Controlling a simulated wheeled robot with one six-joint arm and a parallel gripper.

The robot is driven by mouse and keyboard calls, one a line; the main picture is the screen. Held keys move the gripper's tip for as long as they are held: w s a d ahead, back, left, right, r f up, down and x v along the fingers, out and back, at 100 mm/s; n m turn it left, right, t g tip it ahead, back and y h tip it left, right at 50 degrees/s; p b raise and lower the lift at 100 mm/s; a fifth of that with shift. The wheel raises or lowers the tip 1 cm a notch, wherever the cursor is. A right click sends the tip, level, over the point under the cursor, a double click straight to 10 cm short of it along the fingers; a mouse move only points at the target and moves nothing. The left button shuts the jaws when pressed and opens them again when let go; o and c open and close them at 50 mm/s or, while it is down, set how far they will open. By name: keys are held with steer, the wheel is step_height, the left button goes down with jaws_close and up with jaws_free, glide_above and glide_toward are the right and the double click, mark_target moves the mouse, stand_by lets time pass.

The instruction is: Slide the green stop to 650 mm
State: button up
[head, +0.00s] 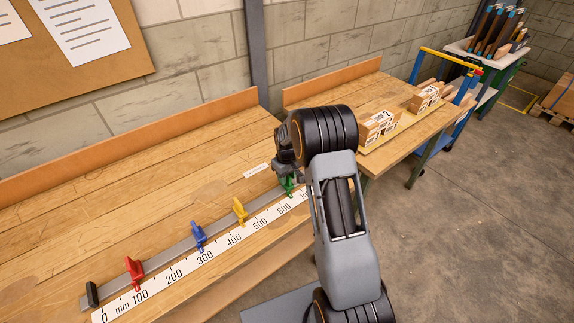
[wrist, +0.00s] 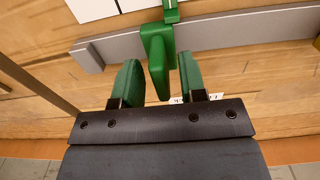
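The green stop (head: 288,185) sits on the grey rail near the right part of the scale, just past the 600 label. My arm hides the scale's end, so its exact reading cannot be told. In the wrist view the stop's upright green tab (wrist: 158,62) stands between the two green-padded fingers of my gripper (wrist: 160,78). The fingers are open, one on each side of the tab, with narrow gaps showing. In the head view my gripper (head: 285,172) is right over the stop. The white millimetre scale (head: 188,265) runs along the rail.
On the same rail are a yellow stop (head: 240,210), a blue stop (head: 198,236) and a red stop (head: 134,270). A black end block (head: 92,294) closes the left end. Wooden blocks (head: 380,127) stand on the bench at right. The bench behind the rail is mostly clear.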

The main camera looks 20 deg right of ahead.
step_height(320, 180, up, 13)
steer(key=b, duration=0.1)
stand_by(0.3)
steer(key=shift+f, duration=0.1)
stand_by(0.3)
